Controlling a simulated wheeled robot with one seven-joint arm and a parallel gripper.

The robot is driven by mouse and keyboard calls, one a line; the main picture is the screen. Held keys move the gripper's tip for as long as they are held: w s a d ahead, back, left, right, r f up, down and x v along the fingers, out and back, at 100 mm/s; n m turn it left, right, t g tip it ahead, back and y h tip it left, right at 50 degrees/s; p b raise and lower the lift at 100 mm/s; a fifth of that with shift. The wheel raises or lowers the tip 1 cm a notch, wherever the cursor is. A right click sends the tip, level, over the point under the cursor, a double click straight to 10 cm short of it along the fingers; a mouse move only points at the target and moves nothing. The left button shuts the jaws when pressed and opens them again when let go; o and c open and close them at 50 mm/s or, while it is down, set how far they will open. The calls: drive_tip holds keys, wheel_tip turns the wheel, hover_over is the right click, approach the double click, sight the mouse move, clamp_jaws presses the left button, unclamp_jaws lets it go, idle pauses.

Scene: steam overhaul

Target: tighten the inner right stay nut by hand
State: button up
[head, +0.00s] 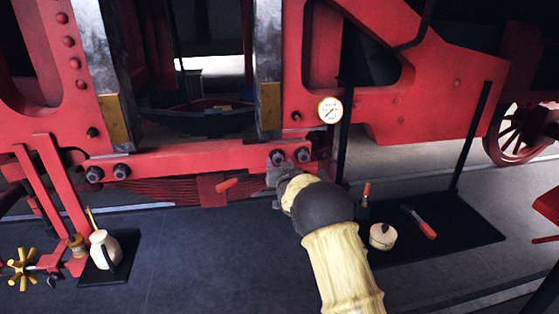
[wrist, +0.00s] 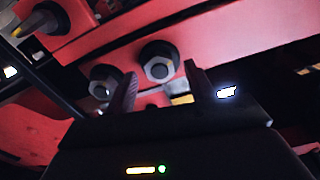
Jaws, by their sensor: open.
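The inner right stay nut (head: 278,157) is a dark hex nut on the red cross beam, left of the outer right nut (head: 302,155). My gripper (head: 277,172) is just below and in front of it in the head view. The wrist view seems to be turned upside down. There the inner nut (wrist: 160,65) shows beyond the gap between the fingers of my gripper (wrist: 160,80), which are apart with nothing held. The outer nut (wrist: 104,80) lies to the left of the fingers. I cannot tell whether the fingertips touch the nut.
A gauge (head: 330,110) sits right of the nuts. Another nut pair (head: 121,171) is on the beam's left end. A dark mat (head: 465,225) at right holds a pot (head: 382,236) and a red-handled tool (head: 420,222). A white jug (head: 105,250) stands at left.

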drive_tip(key=shift+w+a, duration=0.1)
drive_tip(key=shift+w, duration=0.35)
drive_tip(key=c, duration=1)
